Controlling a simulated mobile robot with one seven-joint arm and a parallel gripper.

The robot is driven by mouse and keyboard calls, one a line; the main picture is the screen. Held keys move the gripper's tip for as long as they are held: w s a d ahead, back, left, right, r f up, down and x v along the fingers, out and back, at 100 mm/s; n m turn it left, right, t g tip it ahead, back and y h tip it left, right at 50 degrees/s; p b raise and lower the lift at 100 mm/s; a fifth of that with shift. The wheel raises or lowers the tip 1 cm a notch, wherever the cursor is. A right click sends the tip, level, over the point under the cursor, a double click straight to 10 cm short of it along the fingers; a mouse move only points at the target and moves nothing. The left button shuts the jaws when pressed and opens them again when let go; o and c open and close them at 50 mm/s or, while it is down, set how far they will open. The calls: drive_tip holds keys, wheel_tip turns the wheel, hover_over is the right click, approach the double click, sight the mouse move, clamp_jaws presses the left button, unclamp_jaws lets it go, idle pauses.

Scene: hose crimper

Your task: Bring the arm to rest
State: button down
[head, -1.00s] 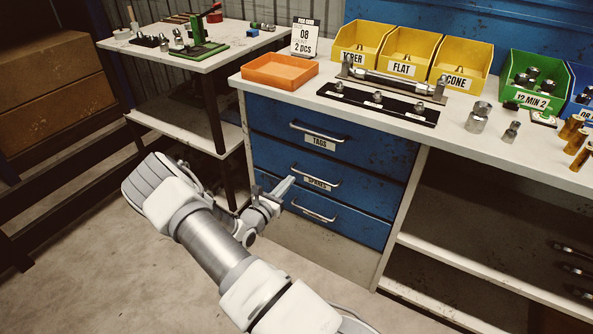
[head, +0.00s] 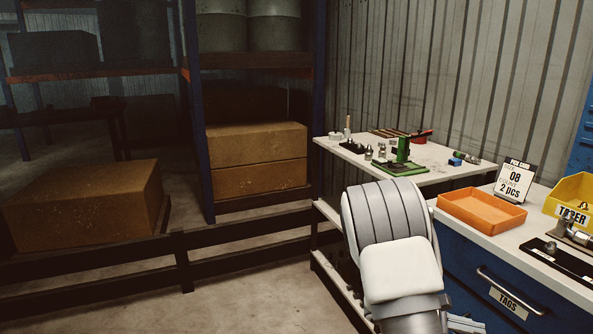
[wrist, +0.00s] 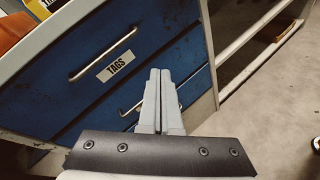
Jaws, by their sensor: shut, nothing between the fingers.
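My gripper (wrist: 160,75) shows in the wrist view with its two grey fingers together and nothing between them. It is in front of the blue drawers, over the lower part of the drawer front labelled TAGS (wrist: 100,75) as seen there. Whether the fingertips touch the drawer front cannot be told. In the head view my arm rises at the lower right, its bent joint in front of the workbench corner. The gripper itself is hidden or out of frame there.
A side table (head: 440,155) holds a green press (head: 402,158). A dark low rail (head: 250,222) and cardboard boxes (head: 258,150) stand left. Floor between is clear.

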drive_tip(key=s+a+r+m+t+y, duration=0.3)
drive_tip(key=s+a+r+m+y, duration=0.35)
drive_tip(key=s+a+r, duration=0.45)
drive_tip(key=s+a+r+m+t+y, duration=0.3)
drive_tip(key=s+a+r+m+y, duration=0.35)
drive_tip(key=a, duration=0.65)
wheel_tip(320, 180, up, 21)
drive_tip(key=s+n+y+p, duration=0.1)
drive_tip(key=p, duration=1.9)
drive_tip(key=shift+s+a+r+n, duration=0.15)
drive_tip(key=shift+s+a+n, duration=0.15)
drive_tip(key=shift+s+a, duration=0.1)
